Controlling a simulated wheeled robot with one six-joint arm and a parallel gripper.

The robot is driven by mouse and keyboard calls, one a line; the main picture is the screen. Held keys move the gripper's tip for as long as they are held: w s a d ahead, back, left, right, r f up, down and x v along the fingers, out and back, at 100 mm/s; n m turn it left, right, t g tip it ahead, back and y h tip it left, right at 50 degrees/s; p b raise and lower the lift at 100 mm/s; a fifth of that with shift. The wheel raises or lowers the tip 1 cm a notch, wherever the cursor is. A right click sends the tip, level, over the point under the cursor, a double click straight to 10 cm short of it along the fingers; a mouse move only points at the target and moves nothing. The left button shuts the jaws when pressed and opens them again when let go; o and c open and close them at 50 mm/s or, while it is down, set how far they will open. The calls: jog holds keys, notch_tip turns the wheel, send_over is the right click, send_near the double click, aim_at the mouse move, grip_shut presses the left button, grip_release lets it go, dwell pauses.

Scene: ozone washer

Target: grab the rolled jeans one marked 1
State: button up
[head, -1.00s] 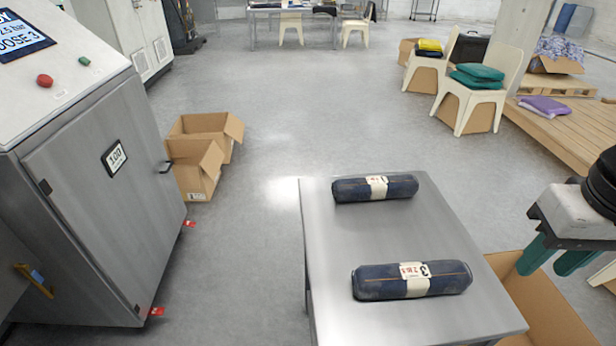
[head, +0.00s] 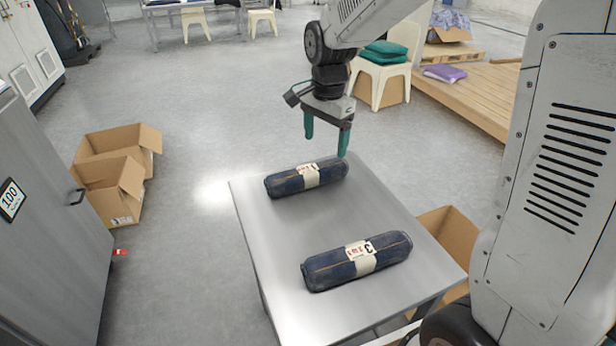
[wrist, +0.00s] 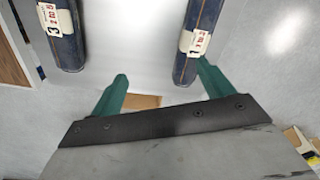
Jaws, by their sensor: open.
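The rolled jeans marked 1 (head: 287,184) are a dark blue roll with a cream paper band, lying at the far end of a metal table (head: 262,250). They also show at the upper right of the wrist view (wrist: 204,20). The rolled jeans marked 3 (head: 330,271) lie nearer me on the same table, and at the upper left of the wrist view (wrist: 70,50). My gripper (head: 327,140) is open and empty, with green fingers pointing down. It appears above and just behind the roll marked 1 in the head view, with nothing between the fingers.
An open cardboard box (head: 448,236) stands right of the table. More open boxes (head: 118,172) stand on the floor at left beside a grey cabinet (head: 50,220). A chair with green cushions (head: 383,68) and a wooden platform (head: 465,98) are behind. The tabletop between the rolls is clear.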

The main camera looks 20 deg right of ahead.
aim_at(308, 169)
jog(key=w+f+m, duration=0.1)
jog(key=w+f, duration=0.1)
jog(key=w+f+m, duration=0.1)
jog(key=w+f, duration=0.2)
jog(key=w+a+f+m, duration=0.1)
jog(key=w+f+m, duration=0.1)
jog(key=f, duration=0.1)
jog(key=shift+w, duration=0.25)
jog(key=f, duration=0.2)
jog(key=shift+w+f, duration=0.2)
jog(key=shift+f, duration=0.15)
jog(key=f, duration=0.6)
jog(key=shift+w+a, duration=0.15)
jog(key=shift+w, duration=0.05)
jog(key=shift+r, duration=0.1)
jog(key=c, duration=1.2)
jog(key=shift+c, duration=0.5)
jog(key=shift+r, duration=0.1)
